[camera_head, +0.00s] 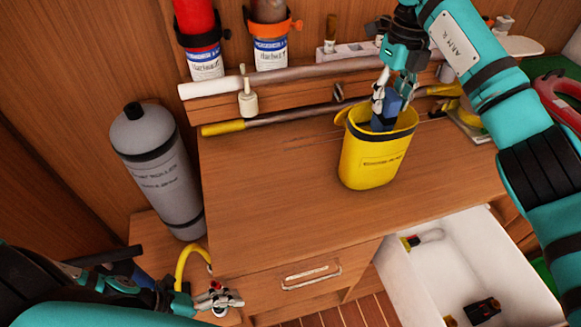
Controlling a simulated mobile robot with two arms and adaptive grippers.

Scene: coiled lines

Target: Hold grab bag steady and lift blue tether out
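The yellow grab bag (372,160) stands upright on the wooden bench top, its mouth open. A dark blue block-like thing, which I take for the blue tether (386,112), sits in the mouth with its upper part showing. Its lower end is hidden inside the bag. My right gripper (393,92) points down over the mouth, its fingers on either side of the block's top. I cannot tell whether they grip it. My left gripper (216,298) is low at the left, in front of the bench and well apart from the bag. Its finger opening is unclear.
A grey cylinder (157,170) stands left of the bench. A yellow-ended pole (270,119) lies along the back. An open white drawer (450,268) with a few small items juts out at the lower right. The bench top left of the bag is clear.

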